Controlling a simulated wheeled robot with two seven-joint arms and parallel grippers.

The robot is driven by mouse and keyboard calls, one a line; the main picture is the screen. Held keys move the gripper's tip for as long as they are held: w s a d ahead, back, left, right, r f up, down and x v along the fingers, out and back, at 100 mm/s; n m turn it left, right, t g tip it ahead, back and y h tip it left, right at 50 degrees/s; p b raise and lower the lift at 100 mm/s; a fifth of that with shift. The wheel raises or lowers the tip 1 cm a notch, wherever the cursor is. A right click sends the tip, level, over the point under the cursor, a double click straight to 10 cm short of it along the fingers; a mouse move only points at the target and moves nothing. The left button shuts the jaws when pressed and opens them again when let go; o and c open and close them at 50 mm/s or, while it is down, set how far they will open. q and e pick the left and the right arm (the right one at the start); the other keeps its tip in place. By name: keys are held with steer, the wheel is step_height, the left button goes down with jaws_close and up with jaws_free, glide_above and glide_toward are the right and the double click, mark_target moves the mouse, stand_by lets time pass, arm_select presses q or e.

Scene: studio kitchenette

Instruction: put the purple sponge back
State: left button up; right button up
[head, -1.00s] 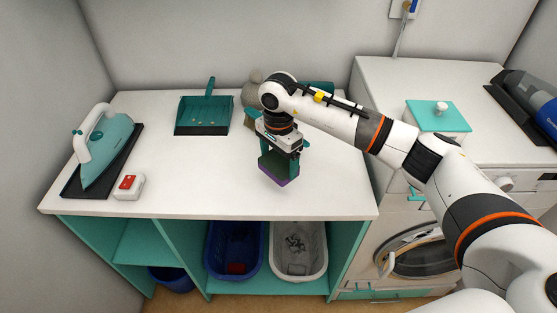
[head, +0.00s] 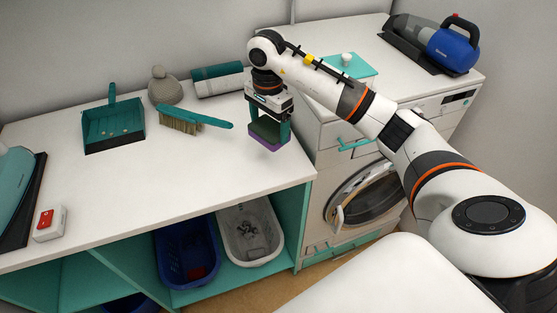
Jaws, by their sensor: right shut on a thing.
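The purple sponge (head: 267,141) has a dark green top and a purple lower part. My right gripper (head: 270,122) is shut on it, fingers pointing down, and holds it over the right end of the white countertop (head: 200,176). The sponge looks a little above the surface; the exact gap is hard to judge. My left gripper is not in view.
A brush (head: 190,121), a dustpan (head: 113,125), a grey knitted object (head: 164,88) and a teal-and-white roll (head: 217,80) are at the back. A red-and-white box (head: 49,224) is at left. Blue (head: 187,254) and white (head: 250,232) baskets sit below. The counter's front middle is clear.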

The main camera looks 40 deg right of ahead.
steer(key=shift+s+d+f+p, duration=0.3)
steer(key=shift+s+d+f, duration=0.15)
steer(key=shift+d+f, duration=0.25)
step_height(320, 180, down, 4)
steer(key=shift+w+d+p, duration=0.1)
steer(key=shift+d+p, duration=0.05)
steer(key=shift+p, duration=0.45)
steer(key=shift+f, duration=0.65)
step_height(320, 180, down, 3)
steer(key=shift+p, duration=0.6)
steer(key=shift+f, duration=0.1)
steer(key=shift+f+b, duration=0.15)
steer(key=shift+b, duration=0.15)
steer(key=o, duration=0.7)
